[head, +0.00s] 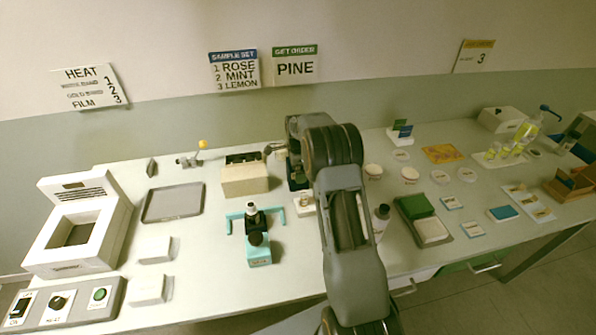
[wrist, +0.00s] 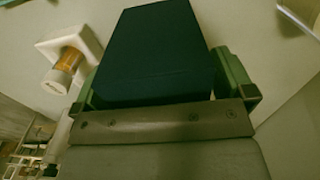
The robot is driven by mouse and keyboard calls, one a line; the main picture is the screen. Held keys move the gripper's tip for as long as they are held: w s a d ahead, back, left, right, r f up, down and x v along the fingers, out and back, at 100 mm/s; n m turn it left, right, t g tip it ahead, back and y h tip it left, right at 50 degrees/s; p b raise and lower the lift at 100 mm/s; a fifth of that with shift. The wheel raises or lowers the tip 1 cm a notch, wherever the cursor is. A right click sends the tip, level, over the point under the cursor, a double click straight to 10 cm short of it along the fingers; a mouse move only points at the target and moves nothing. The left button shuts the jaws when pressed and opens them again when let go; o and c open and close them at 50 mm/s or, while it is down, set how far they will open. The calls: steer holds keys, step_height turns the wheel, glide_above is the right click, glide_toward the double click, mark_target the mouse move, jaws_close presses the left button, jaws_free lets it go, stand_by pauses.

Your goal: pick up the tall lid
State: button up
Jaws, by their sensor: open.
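A tall dark blue-green block, which I take to be the tall lid (wrist: 155,45), fills the middle of the wrist view. My gripper (wrist: 160,68) is open, with one green finger on each side of this block. Small gaps seem to show beside it, but I cannot tell whether either finger touches it. In the head view a dark upright shape (head: 297,178) shows just left of my arm; I cannot tell how much of it is the lid and how much my gripper. My arm hides part of that spot.
A small amber bottle (wrist: 68,70) on a white square base (wrist: 88,42) stands close left of the gripper in the wrist view. A beige box (head: 244,180) and a teal-armed stand (head: 258,240) are left of my arm. A grey tray (head: 173,202) lies farther left.

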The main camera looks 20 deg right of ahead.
steer(key=shift+f, duration=0.15)
steer(key=c, duration=0.9)
